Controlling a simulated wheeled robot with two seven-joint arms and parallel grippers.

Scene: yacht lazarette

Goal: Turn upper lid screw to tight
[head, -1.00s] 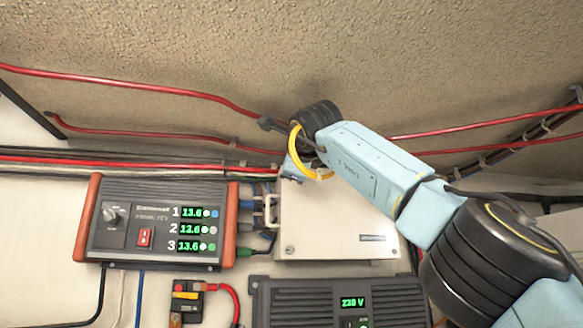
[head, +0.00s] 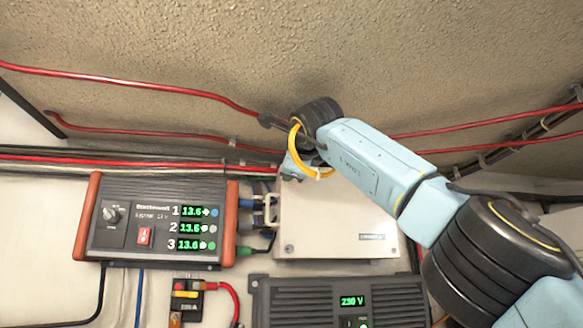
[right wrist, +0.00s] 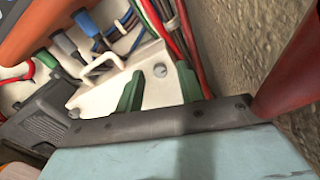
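The cream box (head: 330,225) is on the wall in the head view, with a bracket-like handle on its left side and a lower lid screw (head: 289,248) near its lower left corner. My right arm hides its upper left corner there. In the right wrist view a round upper lid screw (right wrist: 160,71) shows on the pale lid, and another screw (right wrist: 75,113) is farther down. My right gripper (right wrist: 160,84) has its two green fingers apart on either side of the upper screw; contact is not visible. It is mostly hidden in the head view (head: 295,168). My left gripper is not in view.
A charger with orange sides and green readouts (head: 155,220) is left of the box, with cables between. An inverter (head: 340,303) sits below. Red cables (head: 160,88) run above, along the textured surface. A fuse block (head: 185,297) is lower left.

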